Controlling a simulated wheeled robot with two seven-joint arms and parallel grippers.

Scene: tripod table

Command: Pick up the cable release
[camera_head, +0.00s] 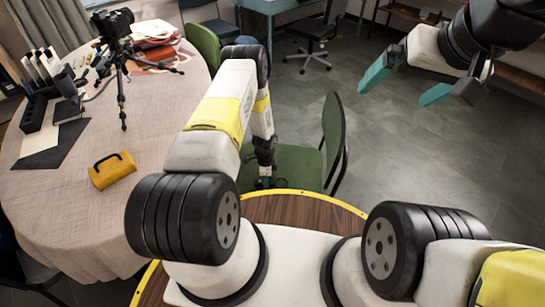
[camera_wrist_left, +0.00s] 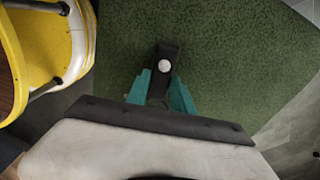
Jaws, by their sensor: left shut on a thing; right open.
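The cable release (camera_wrist_left: 165,56) is a small dark block with a round white button, seen in the left wrist view. My left gripper (camera_wrist_left: 161,92) is shut on it, with one teal finger on each side. In the head view my left gripper (camera_head: 264,182) points down over the seat of a green chair (camera_head: 296,166), and the release is too small to make out there. My right gripper (camera_head: 394,95) is open and empty at the upper right, above the grey floor.
The round table (camera_head: 150,205) with a pale cloth stands at the left. It bears a camera on a tripod (camera_head: 122,75), a yellow case with a black handle (camera_head: 112,170), a dark rack (camera_head: 34,112) and stacked papers (camera_head: 155,38). Grey floor lies open at the right.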

